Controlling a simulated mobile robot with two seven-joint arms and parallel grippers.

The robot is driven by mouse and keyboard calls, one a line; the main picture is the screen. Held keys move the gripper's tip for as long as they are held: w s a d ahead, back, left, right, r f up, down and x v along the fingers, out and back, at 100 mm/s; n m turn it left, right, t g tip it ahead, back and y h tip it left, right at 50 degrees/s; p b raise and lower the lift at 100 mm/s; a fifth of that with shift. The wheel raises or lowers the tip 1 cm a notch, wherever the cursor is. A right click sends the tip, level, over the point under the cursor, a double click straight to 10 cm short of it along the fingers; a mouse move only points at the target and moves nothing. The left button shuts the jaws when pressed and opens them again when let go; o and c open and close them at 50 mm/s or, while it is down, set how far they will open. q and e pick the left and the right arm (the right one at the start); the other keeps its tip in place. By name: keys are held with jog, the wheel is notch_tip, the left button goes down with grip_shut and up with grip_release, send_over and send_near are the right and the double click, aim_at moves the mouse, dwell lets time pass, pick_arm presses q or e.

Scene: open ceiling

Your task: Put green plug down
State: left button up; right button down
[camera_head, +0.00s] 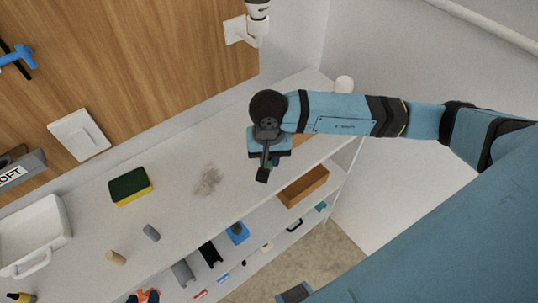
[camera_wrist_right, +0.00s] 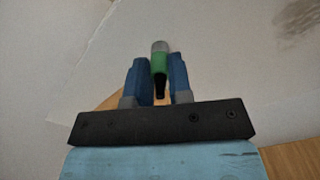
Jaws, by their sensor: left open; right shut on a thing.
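The green plug (camera_wrist_right: 159,62) has a grey end and a dark lower part. It stands between the two blue fingers of my right gripper (camera_wrist_right: 158,76), which is shut on it. In the head view my right gripper (camera_head: 270,166) is over the right part of the white shelf top (camera_head: 175,215), and a small bit of green (camera_head: 275,161) shows at its fingers. The gripper hides most of the plug there. I cannot tell whether the plug touches the surface.
A green and yellow sponge (camera_head: 130,186), a grey cylinder (camera_head: 151,233) and a tan cylinder (camera_head: 116,257) stand on the shelf top. A grey smudge (camera_head: 208,181) lies left of the gripper. A white tray (camera_head: 38,235) is far left. A brown box (camera_head: 304,187) is on the shelf below.

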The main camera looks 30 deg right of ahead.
jog(key=shift+f, duration=0.15)
jog(key=c, duration=1)
grip_release()
jog(key=shift+c, duration=0.2)
jog(key=shift+r, duration=0.65)
notch_tip(320, 180, up, 11)
jog(key=b, duration=0.1)
jog(key=shift+b, duration=0.3)
